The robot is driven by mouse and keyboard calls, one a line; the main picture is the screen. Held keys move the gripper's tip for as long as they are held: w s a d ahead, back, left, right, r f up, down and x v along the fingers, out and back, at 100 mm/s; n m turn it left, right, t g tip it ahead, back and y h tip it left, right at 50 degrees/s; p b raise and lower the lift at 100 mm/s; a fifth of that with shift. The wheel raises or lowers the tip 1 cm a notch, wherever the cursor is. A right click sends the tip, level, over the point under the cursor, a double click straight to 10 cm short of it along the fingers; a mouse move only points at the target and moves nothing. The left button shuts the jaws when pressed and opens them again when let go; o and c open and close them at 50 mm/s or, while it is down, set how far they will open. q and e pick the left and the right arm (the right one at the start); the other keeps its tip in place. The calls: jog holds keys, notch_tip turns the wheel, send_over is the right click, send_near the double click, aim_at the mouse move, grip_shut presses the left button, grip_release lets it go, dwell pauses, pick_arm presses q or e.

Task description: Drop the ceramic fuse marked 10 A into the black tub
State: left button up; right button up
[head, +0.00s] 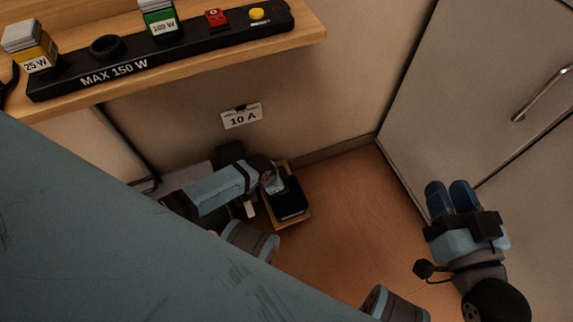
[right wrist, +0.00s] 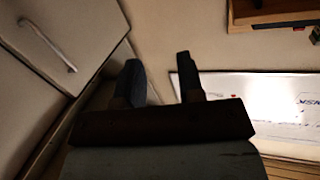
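I cannot make out a ceramic fuse in either view. A small white card marked 10 A (head: 242,116) is on the wall below the shelf. A dark, box-like thing (head: 290,203), possibly the black tub, sits low near the wall on a tan base, partly covered by my left arm. My left arm (head: 218,189) reaches over it; its fingers cannot be made out. My right gripper (head: 449,187) is in front of the pale cabinet, well to the right of the dark thing. In the right wrist view its fingers (right wrist: 160,70) are apart with nothing between them.
A wooden shelf (head: 290,47) carries a black strip marked MAX 150 W (head: 200,48), with a 25 W box (head: 34,50), a 100 W box (head: 160,20), a black ring (head: 107,47) and red and yellow pieces. A cabinet (head: 470,90) stands right. Brown floor (head: 345,215) is clear.

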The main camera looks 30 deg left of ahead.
pick_arm(q)
jog(key=shift+f+b, duration=0.4)
jog(key=shift+f, duration=0.3)
pick_arm(e)
jog(key=shift+w+d+n, duration=0.2)
jog(key=shift+w+n, duration=0.2)
jog(key=shift+n, duration=0.1)
pick_arm(q)
jog(key=o, duration=1)
jog(key=shift+r, duration=0.1)
jog(key=shift+a+r+p, duration=0.15)
jog(key=shift+r+p, duration=0.1)
jog(key=shift+p, duration=0.05)
jog(key=p+v, duration=0.1)
jog(key=v, duration=0.2)
jog(key=shift+p, duration=0.4)
jog(key=p+v, duration=0.5)
jog(key=v, duration=0.5)
pick_arm(e)
notch_tip(320, 180, up, 6)
jog(key=s+m+t, duration=0.1)
jog(key=m+t, duration=0.1)
jog(key=shift+s+a+m, duration=0.25)
jog(key=shift+m, duration=0.05)
